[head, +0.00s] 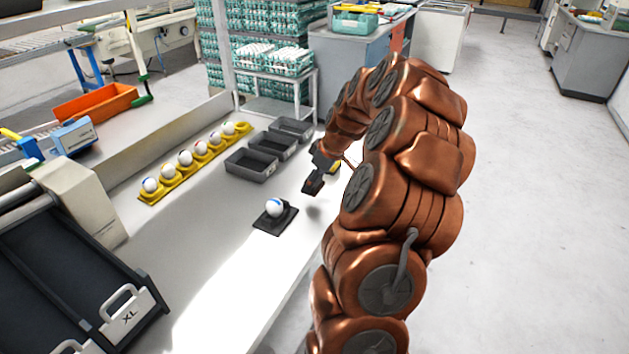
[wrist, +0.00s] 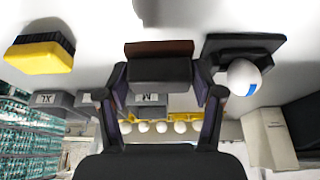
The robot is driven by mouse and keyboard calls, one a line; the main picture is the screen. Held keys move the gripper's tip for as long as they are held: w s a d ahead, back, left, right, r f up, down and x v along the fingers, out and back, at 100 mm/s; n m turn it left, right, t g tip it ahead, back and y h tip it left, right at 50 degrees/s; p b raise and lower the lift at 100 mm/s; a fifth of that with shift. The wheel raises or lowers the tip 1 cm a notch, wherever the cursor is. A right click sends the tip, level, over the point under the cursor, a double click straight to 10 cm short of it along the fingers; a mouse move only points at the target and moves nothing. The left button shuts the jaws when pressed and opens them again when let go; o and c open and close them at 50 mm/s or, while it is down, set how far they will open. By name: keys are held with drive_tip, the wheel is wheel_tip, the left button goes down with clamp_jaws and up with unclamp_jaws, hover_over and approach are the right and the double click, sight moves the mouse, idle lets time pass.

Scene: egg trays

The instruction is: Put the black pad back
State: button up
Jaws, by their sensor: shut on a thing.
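The black pad (wrist: 160,75), a dark block with a brown strip along one edge, is between the fingers of my gripper (wrist: 161,84) in the wrist view. My gripper is shut on it. In the head view my gripper (head: 320,172) is over the right edge of the white worktop, with the dark pad (head: 313,184) pointing down; a shadow beneath suggests it is off the surface. A white egg with a blue mark (head: 275,207) rests on a black square holder (head: 268,224), left of and nearer than my gripper.
A yellow block with black bristles (wrist: 40,55) stands apart in the wrist view. Several eggs sit in a yellow rack (head: 150,196). Three grey bins (head: 250,166) stand behind my gripper's left. A dark rack labelled XL (head: 60,290) is at front left. The worktop around the holder is clear.

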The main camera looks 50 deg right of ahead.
drive_tip(key=shift+w+d+f+p, duration=0.1)
drive_tip(key=shift+w+d+p, duration=0.2)
drive_tip(key=shift+w+d, duration=0.7)
drive_tip(key=shift+f+p, duration=0.75)
drive_tip(key=shift+f, duration=1)
drive_tip(key=shift+f, duration=0.2)
drive_tip(key=o, duration=1.1)
drive_tip(key=shift+r, duration=0.1)
drive_tip(key=shift+r, duration=0.2)
drive_tip(key=shift+s+d+r+b, duration=0.1)
drive_tip(key=shift+s+r+b, duration=0.1)
drive_tip(key=shift+b, duration=0.1)
drive_tip(key=b+v, duration=0.3)
drive_tip(key=v, duration=0.8)
